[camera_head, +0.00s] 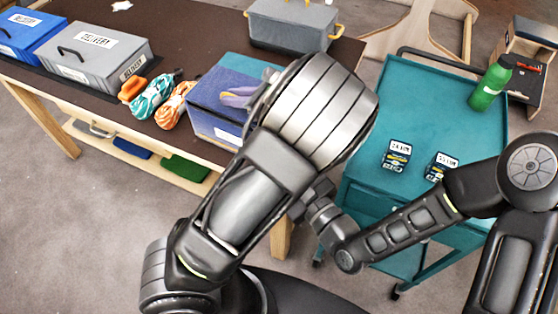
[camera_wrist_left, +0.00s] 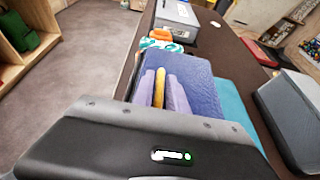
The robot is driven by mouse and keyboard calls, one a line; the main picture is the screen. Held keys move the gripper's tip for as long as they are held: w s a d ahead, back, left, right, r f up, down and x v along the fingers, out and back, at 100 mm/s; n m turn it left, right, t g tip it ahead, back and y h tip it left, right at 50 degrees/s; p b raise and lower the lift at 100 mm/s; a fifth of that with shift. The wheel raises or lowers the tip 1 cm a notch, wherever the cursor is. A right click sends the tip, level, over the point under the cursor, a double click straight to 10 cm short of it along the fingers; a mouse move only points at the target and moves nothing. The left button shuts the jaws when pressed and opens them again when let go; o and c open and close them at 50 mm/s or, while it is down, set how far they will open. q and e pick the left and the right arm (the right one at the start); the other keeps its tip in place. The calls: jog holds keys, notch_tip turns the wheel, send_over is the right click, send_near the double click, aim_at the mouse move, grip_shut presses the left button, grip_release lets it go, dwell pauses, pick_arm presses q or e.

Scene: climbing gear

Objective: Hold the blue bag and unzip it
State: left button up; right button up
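The blue bag (camera_head: 213,112) is boxy, with a white label low on its front. It stands at the right end of the long dark table. It also shows in the left wrist view (camera_wrist_left: 202,84). My left gripper (camera_head: 236,96) reaches over its top from the right. In the left wrist view its two lavender fingers (camera_wrist_left: 160,92) lie close on both sides of a narrow yellow strip (camera_wrist_left: 159,86) at the bag and appear shut on it. The zip cannot be made out. My right arm's end (camera_head: 320,208) is low beside my left arm, its fingertips hidden or unclear.
On the dark table (camera_head: 200,52) are a grey case (camera_head: 95,57), a blue case (camera_head: 30,32), coiled ropes (camera_head: 152,97) and a grey bin (camera_head: 292,24). A teal cart (camera_head: 432,112) at right holds a green bottle (camera_head: 490,84) and two small labelled packs (camera_head: 397,154).

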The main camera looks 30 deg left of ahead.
pick_arm(q)
jog(key=o, duration=0.4)
jog(key=shift+c, duration=0.2)
jog(key=shift+d, duration=0.1)
jog(key=b+v, duration=0.1)
jog(key=v, duration=0.6)
jog(key=shift+d+r, duration=0.15)
jog(key=shift+d, duration=0.2)
